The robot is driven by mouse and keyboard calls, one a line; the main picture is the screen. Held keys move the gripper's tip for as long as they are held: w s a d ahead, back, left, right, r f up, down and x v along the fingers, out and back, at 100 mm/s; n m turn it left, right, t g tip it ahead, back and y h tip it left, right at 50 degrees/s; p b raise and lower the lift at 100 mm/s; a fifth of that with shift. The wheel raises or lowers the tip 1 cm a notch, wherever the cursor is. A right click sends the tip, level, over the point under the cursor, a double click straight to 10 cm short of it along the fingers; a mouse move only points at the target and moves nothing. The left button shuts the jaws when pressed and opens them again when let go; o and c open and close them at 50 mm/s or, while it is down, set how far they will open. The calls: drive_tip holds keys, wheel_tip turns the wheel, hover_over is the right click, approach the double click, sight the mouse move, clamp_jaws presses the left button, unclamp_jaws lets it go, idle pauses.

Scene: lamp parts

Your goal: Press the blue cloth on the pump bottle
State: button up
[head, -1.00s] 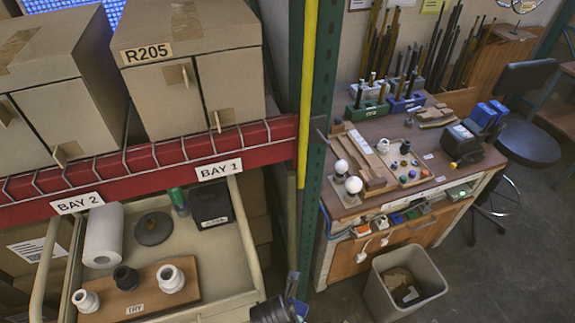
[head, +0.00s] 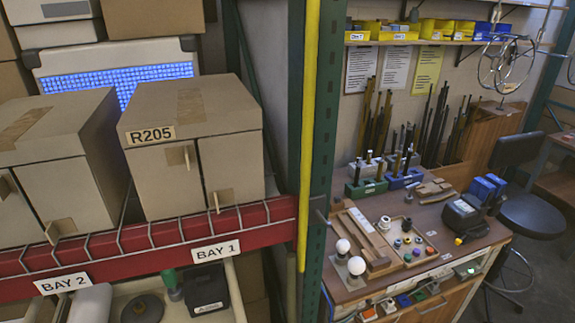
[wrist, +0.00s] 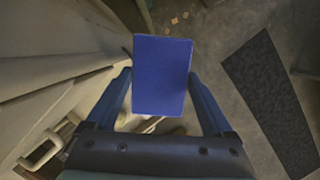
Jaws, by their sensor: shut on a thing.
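The blue cloth (wrist: 162,75) shows in the wrist view as a flat, plain blue rectangle between the two fingers of my gripper (wrist: 161,90). My gripper is shut on it and holds it above the floor. The head view shows neither my gripper nor the cloth. I cannot make out a pump bottle for certain in either view. A small green-topped item (head: 172,283) stands on the cart at the lower left of the head view, too small to identify.
A red shelf beam (head: 150,240) carries cardboard boxes (head: 195,140) above the cart. A green post (head: 322,130) separates it from the workbench (head: 440,215), which holds bulbs and lamp parts. A stool (head: 530,215) stands at the right. The wrist view shows a dark mat (wrist: 272,100) on the floor.

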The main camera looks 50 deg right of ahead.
drive_tip(key=shift+f+b, duration=0.5)
drive_tip(key=shift+f, duration=0.35)
idle(0.9)
drive_tip(key=shift+r, duration=0.1)
wheel_tip(320, 180, up, 7)
drive_tip(key=p, duration=0.7)
drive_tip(key=shift+p, duration=0.4)
idle(0.7)
